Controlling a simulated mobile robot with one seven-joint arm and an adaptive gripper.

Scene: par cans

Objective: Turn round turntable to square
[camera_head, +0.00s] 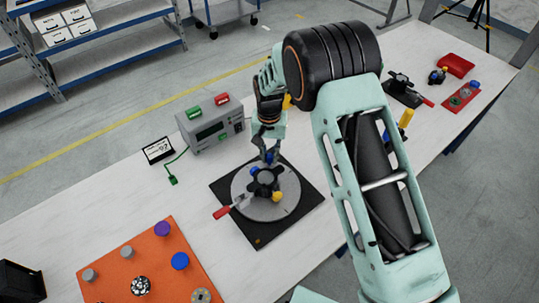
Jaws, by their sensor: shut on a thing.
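The round turntable (285,209) is a grey disc on a black square base (302,207) in the middle of the table. A black knobbed part (264,186) with a blue knob, a yellow knob (277,197) and a red-tipped handle (222,212) sits on the disc. My gripper (268,158) reaches down from above and is shut at the blue knob (254,171) side of this part. The exact contact is too small to see clearly.
A grey box with a display (211,128) stands behind the turntable, with a small sign (158,150) beside it. An orange board (150,255) with several knobs lies front left. A second black fixture (402,88) and red items (456,66) lie at the far right.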

